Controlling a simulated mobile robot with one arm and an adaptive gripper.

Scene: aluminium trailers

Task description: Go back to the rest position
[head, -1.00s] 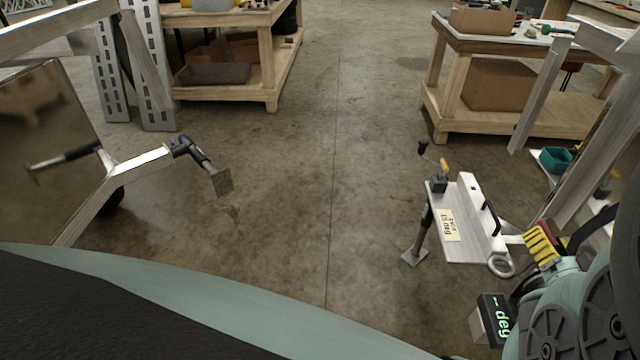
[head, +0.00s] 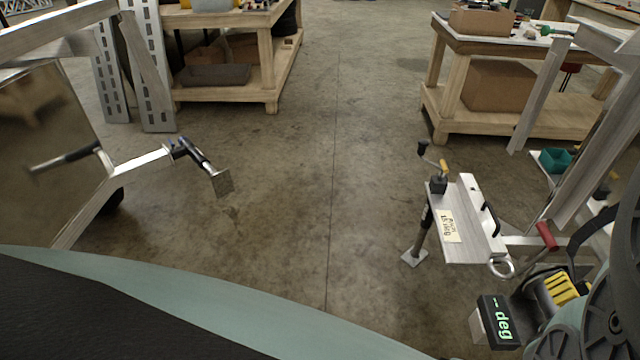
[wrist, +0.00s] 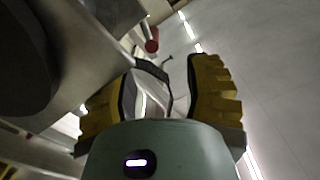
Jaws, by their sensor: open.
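My gripper (wrist: 168,85) shows in the wrist view with its two yellow ribbed fingers apart and nothing between them. In the head view my gripper (head: 566,288) is at the lower right, partly hidden by my own arm. It is close to the right trailer's frame, just below a red handle (head: 546,236). The red handle also shows beyond the fingers in the wrist view (wrist: 152,42). I cannot tell the exact gap between gripper and trailer.
The right trailer's tongue plate (head: 467,220) with a jack stand (head: 420,235) is left of my gripper. A left trailer (head: 140,165) and workbenches (head: 265,60) stand around. The middle floor is clear.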

